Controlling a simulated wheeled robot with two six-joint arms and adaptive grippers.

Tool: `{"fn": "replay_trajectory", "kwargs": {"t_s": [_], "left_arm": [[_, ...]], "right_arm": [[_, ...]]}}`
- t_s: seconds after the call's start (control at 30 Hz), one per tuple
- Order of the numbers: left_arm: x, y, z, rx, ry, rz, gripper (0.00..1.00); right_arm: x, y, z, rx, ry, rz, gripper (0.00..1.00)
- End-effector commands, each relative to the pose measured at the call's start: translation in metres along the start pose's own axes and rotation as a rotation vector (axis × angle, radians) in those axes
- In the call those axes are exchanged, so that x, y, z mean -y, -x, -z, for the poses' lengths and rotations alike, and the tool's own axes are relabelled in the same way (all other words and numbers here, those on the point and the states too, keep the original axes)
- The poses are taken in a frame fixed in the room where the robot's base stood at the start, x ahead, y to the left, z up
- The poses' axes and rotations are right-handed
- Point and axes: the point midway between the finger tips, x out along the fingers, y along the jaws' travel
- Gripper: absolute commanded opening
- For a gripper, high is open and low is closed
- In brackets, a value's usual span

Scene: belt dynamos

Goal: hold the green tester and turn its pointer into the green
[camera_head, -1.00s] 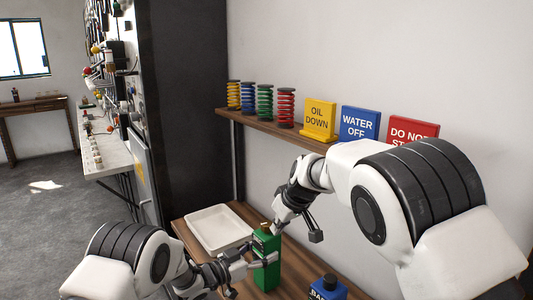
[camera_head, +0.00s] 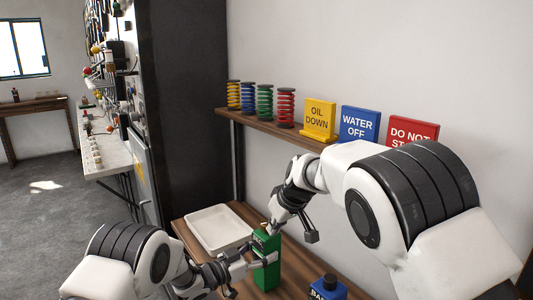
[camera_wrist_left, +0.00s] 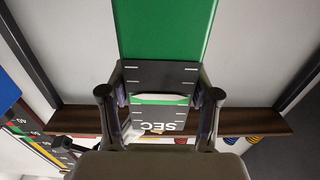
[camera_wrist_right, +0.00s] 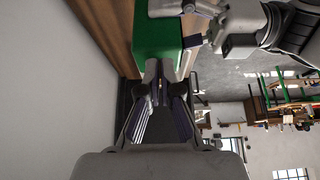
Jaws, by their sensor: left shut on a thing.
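The green tester (camera_head: 266,262) stands upright on the wooden bench. My left gripper (camera_head: 249,265) is shut on its sides. In the left wrist view the fingers (camera_wrist_left: 160,115) flank the tester's dark scale face (camera_wrist_left: 160,78), marked SEC. A green band (camera_wrist_left: 146,102) crosses the face, and a pale pointer-like bar (camera_wrist_left: 165,97) lies over the band. My right gripper (camera_head: 270,229) is at the tester's top, over a small brass part. In the right wrist view its fingers (camera_wrist_right: 165,72) are close together at the tester's end; their grip on the brass part is unclear.
A white tray (camera_head: 190,234) lies left of the tester. A blue block with a black top (camera_head: 327,289) stands at the front right. Coloured coils (camera_head: 286,108) and signs (camera_head: 319,119) stand on the shelf (camera_head: 265,132) behind, near my right arm.

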Motion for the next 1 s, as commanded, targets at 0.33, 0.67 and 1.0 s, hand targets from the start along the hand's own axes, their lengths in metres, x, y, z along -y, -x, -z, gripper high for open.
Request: {"fn": "replay_trajectory", "kwargs": {"t_s": [0.33,0.67,1.0], "left_arm": [[-0.001,-0.001,0.0,0.0,-0.003,-0.003,0.0],[-0.001,0.0,0.0,0.0,-0.001,-0.002,0.0],[-0.001,0.0,0.0,0.0,0.0,-0.001,0.0]], "right_arm": [[0.001,0.001,0.0,-0.003,0.0,-0.001,0.0],[0.001,0.013,-0.001,-0.004,0.001,-0.001,0.0],[0.001,0.053,0.021,-0.004,0.001,-0.001,0.0]]}}
